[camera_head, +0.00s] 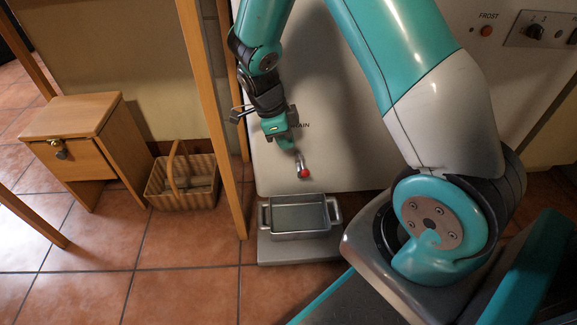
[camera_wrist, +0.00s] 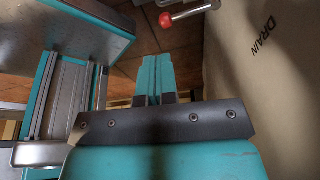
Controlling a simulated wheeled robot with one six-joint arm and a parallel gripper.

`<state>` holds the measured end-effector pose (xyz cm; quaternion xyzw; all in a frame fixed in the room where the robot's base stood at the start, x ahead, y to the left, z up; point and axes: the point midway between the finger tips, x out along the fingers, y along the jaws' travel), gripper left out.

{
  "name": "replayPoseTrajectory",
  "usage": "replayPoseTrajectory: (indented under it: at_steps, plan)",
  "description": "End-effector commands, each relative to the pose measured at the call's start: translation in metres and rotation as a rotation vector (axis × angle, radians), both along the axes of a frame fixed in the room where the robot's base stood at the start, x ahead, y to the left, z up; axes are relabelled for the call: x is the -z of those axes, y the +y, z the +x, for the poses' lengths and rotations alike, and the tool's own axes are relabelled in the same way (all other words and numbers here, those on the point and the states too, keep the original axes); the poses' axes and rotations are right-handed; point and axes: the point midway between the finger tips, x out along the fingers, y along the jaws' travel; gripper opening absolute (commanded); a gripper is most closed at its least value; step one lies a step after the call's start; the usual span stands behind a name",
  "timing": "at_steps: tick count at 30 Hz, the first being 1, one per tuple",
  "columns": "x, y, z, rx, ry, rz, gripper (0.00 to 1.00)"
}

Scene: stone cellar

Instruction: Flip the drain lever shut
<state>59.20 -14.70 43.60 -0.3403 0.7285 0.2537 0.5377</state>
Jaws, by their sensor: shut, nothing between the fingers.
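The drain lever is a short metal rod with a red ball knob (camera_head: 304,173), on the lower part of the white appliance front below the partly covered DRAIN lettering (camera_head: 301,125). In the wrist view the red knob (camera_wrist: 165,20) is at the top, with the rod (camera_wrist: 197,11) running right toward the pale panel. My gripper (camera_head: 287,146) is just above the lever in the head view and partly hides its upper end. In the wrist view my gripper's fingers (camera_wrist: 155,65) are together and empty, pointing toward the knob with a visible gap in the picture. Whether they touch the rod is unclear.
A metal pan with two handles (camera_head: 270,231) stands on a grey base below the lever. A wooden post (camera_head: 212,110) rises left of the appliance. A wicker basket (camera_head: 180,198) and a small wooden cabinet (camera_head: 70,155) stand farther left. Tiled floor is clear in front.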

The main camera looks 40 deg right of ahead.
Motion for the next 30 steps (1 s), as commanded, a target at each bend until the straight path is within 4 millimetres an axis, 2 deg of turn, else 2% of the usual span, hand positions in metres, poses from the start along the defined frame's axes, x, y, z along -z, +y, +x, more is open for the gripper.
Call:
replayPoseTrajectory:
  at_steps: [17, 20, 30]
  plan:
    - [0.007, -0.003, -0.001, 0.013, 0.0, -0.004, 0.0]
    - [0.019, -0.005, -0.003, 0.012, 0.001, -0.004, 0.0]
    - [0.078, -0.017, -0.015, 0.011, 0.002, -0.004, 0.0]
